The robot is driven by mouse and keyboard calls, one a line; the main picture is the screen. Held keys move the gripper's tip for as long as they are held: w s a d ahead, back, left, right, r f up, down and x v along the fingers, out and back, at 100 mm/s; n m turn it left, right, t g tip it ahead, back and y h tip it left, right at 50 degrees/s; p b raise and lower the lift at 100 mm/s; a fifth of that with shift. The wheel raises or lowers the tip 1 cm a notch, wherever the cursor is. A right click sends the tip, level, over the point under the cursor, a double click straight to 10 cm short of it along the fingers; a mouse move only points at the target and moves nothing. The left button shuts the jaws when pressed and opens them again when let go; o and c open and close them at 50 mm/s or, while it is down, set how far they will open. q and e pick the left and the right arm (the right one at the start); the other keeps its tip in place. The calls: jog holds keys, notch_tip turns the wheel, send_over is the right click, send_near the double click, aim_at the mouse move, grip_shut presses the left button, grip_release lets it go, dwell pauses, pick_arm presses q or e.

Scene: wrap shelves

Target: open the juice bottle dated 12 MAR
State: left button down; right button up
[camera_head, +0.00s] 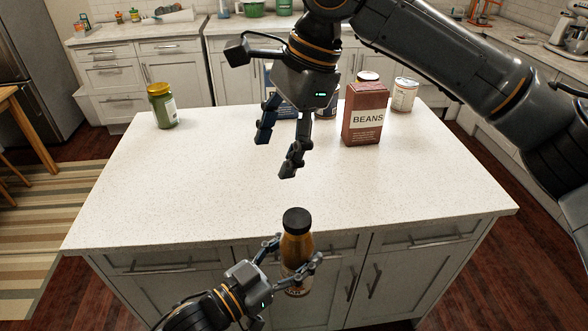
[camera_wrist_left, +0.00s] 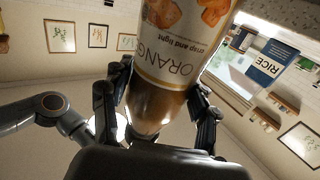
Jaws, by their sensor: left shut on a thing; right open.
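My left gripper (camera_head: 292,262) is shut on a juice bottle (camera_head: 297,247) with a black cap (camera_head: 296,221) and amber contents. The bottle is roughly upright in front of the island's near edge. In the left wrist view the fingers (camera_wrist_left: 160,105) close around the bottle (camera_wrist_left: 150,105), whose label reads ORANGE. No date is legible, and the cap is outside that view. My right gripper (camera_head: 276,150) is open and empty above the island, beyond and above the cap, apart from it.
The island top (camera_head: 210,190) is mostly clear. A green jar (camera_head: 162,106) stands at its left. A blue RICE box (camera_wrist_left: 262,62) is partly hidden behind my right gripper in the head view.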

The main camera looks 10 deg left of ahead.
aim_at(295, 216)
jog(key=d+h, duration=0.1)
jog(key=s+f+h, duration=0.1)
jog(key=s+d+f+h, duration=0.1)
jog(key=shift+s+d+f+m+t+h, duration=0.15)
jog(key=shift+s+d+m+t+h, duration=0.1)
jog(key=shift+d+m+t+h, duration=0.05)
jog(key=shift+d+f, duration=0.2)
notch_tip(295, 216, down, 8)
jog(key=shift+r, duration=0.1)
